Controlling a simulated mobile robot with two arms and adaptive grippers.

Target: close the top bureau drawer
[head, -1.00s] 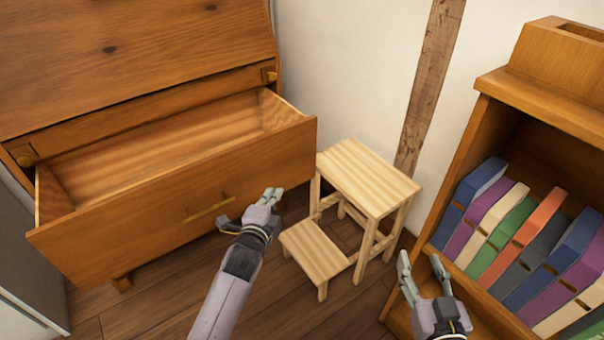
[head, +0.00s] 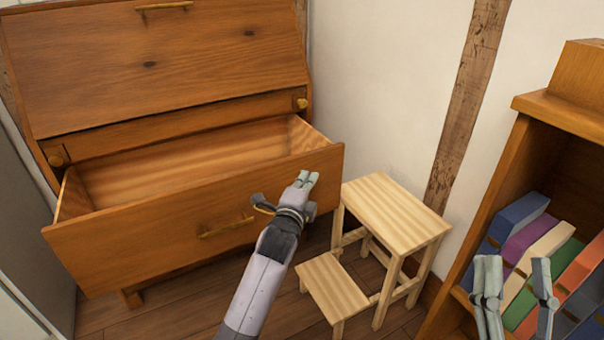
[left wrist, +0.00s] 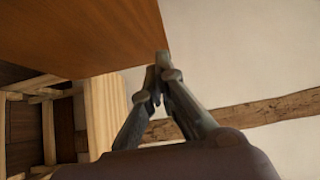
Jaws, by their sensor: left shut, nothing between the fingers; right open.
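The wooden bureau (head: 160,65) stands at the left in the head view. Its top drawer (head: 130,244) is pulled well out and looks empty inside. The drawer front has a brass bar handle (head: 227,227). My left gripper (head: 306,180) is shut and empty, in front of the right part of the drawer front; I cannot tell whether it touches. In the left wrist view its fingertips (left wrist: 160,62) are together beside the edge of the drawer front (left wrist: 85,35). My right gripper (head: 515,262) is open and empty at the lower right, in front of the bookshelf.
A pale wooden step stool (head: 395,215) stands on the floor just right of the drawer. A bookshelf (head: 545,105) with several coloured books fills the right side. A white wall with a wooden post (head: 470,100) is behind. Some floor shows below the drawer.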

